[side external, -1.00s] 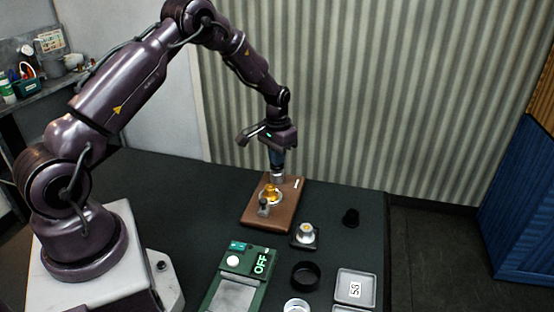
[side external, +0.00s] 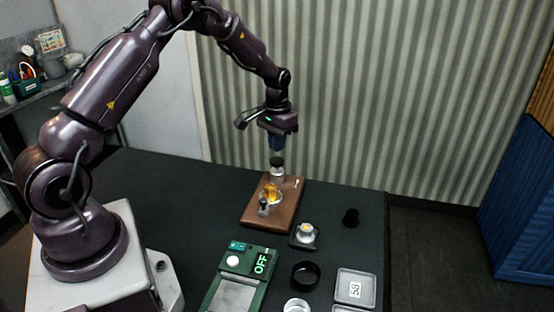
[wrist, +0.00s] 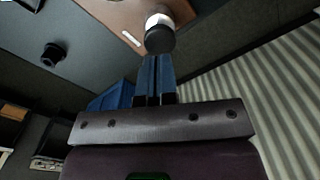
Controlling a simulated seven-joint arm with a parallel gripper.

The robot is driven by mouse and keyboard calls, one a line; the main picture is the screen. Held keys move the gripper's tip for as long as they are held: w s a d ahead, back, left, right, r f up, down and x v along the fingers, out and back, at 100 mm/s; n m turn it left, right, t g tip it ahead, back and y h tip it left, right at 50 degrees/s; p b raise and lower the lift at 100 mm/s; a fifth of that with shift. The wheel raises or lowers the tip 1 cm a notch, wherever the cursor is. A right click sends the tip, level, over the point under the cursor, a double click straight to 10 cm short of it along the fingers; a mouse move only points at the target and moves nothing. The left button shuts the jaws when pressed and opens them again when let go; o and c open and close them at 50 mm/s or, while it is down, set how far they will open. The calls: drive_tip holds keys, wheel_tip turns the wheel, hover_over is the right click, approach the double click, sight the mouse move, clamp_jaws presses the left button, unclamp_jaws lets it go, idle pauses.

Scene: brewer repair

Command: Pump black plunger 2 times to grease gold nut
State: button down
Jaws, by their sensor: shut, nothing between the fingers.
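The black plunger (side external: 277,161) tops a pale cylinder at the back of the brown wooden board. It also shows in the wrist view (wrist: 160,40), just beyond my fingertips. The gold nut (side external: 270,192) sits on the board in front of the cylinder, in a pale ring beside a small grey upright part (side external: 264,208). My gripper (side external: 277,149) points down above the plunger, shut and empty. A small gap appears between its blue fingertips and the plunger top. The nut is not seen in the wrist view.
The wooden board (side external: 285,215) lies on a dark table.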

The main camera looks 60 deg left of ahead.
sight(277, 160)
drive_tip(key=shift+r, duration=0.45)
wheel_tip(277, 160, up, 6)
idle(0.6)
idle(0.8)
drive_tip(key=s+d+r+m+t, duration=0.1)
drive_tip(key=s+d+r+t, duration=0.1)
drive_tip(key=s+d+r, duration=0.3)
drive_tip(key=s+d+r+m+t, duration=0.1)
drive_tip(key=s+d+r, duration=0.5)
drive_tip(key=s, duration=0.5)
drive_tip(key=s+d+r+m+t, duration=0.1)
drive_tip(key=s+d+r+t, duration=0.1)
drive_tip(key=s+d+r, duration=0.3)
drive_tip(key=shift+s+d+r+t, duration=0.3)
drive_tip(key=shift+s+d, duration=0.9)
drive_tip(key=shift+s, duration=0.8)
